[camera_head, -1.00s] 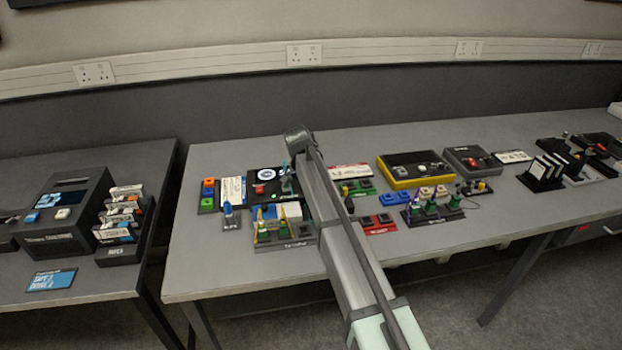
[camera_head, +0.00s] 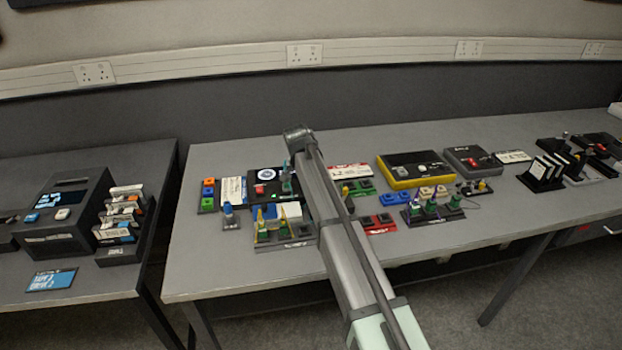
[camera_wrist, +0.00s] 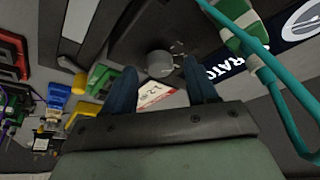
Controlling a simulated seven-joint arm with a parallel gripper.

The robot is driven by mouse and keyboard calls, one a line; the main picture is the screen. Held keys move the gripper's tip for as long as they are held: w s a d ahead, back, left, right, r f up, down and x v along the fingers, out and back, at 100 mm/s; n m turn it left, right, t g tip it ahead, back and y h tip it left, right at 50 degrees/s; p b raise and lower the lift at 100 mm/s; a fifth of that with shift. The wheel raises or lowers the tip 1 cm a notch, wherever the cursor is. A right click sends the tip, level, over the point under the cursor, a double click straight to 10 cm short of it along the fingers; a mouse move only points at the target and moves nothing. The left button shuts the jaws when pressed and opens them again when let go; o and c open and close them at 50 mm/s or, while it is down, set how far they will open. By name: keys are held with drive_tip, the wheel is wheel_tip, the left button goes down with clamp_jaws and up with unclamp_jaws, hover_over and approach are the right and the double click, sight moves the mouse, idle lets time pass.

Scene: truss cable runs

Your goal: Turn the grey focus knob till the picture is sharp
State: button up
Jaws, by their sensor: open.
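The grey round knob (camera_wrist: 160,64) stands on a dark surface in the upper middle of the wrist view. My gripper (camera_wrist: 159,70) is open, with one dark blue finger on each side of the knob in that view. Clear gaps show between fingers and knob; I cannot tell their height relative to it. A dark panel with a round white emblem (camera_wrist: 302,22) and white lettering lies at the right. In the head view the emblem (camera_head: 264,174) shows left of my arm. My arm hides the knob there.
A teal rod or cable (camera_wrist: 291,118) with a green-and-white block runs close by on the right of the wrist view. A red-and-white card (camera_wrist: 158,94) lies below the knob. Colored connectors (camera_wrist: 59,95) crowd the left. The table's front strip (camera_head: 230,275) is clear.

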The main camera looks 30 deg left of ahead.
drive_tip(key=v, duration=1.3)
drive_tip(key=shift+w, duration=0.15)
